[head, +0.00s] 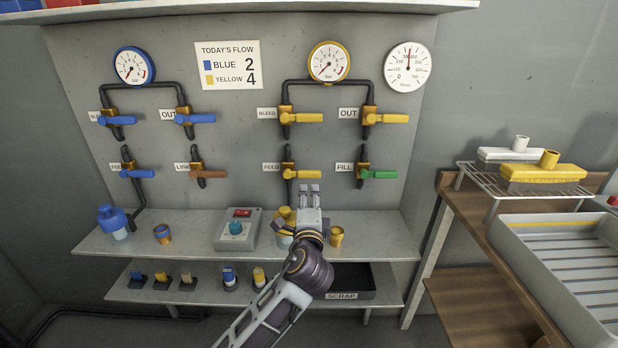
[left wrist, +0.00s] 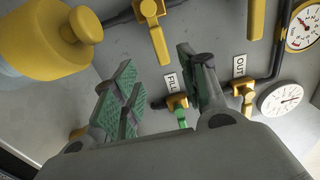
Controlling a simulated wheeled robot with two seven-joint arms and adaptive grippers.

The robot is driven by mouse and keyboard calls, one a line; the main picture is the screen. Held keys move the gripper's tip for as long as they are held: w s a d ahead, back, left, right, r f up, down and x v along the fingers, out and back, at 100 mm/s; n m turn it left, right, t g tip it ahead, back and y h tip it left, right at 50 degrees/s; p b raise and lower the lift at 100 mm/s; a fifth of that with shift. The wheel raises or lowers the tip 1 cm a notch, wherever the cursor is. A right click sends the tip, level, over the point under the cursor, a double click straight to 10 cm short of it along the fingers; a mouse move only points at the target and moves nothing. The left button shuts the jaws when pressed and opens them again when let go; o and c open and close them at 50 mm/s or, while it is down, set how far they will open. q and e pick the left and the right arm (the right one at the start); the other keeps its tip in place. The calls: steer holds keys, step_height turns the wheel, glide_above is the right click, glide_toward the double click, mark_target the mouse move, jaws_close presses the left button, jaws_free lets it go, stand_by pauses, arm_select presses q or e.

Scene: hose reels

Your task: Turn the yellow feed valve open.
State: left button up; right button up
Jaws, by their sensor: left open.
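The yellow feed valve (head: 303,174) is on the wall panel beside a FEED label, in the lower row. Its handle points right, crosswise to the vertical pipe. It also shows at the top of the left wrist view (left wrist: 158,46). My left gripper (head: 309,188) is just below this handle in the head view, its fingers pointing up toward the panel. In the left wrist view the gripper (left wrist: 160,88) is open, with its two green-padded fingers apart and nothing between them. I cannot tell the exact gap to the handle. My right gripper is not in view.
The green fill valve (head: 378,174) is close on the right, and the yellow bleed valve (head: 302,117) is above. A yellow-topped bottle (left wrist: 50,42) stands near my left gripper, partly hidden in the head view. The shelf (head: 385,226) also holds a yellow cup (head: 337,236) and a grey box (head: 222,232).

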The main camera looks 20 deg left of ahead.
mark_target(309, 176)
arm_select(q)
steer(key=b+x, duration=0.1)
steer(key=x, duration=0.9)
steer(key=shift+w, duration=0.2)
steer(key=shift+b+x, duration=0.4)
steer(key=shift+x, duration=0.7)
steer(key=shift+w, duration=0.1)
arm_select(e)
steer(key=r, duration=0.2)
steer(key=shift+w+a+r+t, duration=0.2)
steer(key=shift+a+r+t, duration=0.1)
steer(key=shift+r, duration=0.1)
arm_select(q)
steer(key=shift+f, duration=0.1)
jaws_close()
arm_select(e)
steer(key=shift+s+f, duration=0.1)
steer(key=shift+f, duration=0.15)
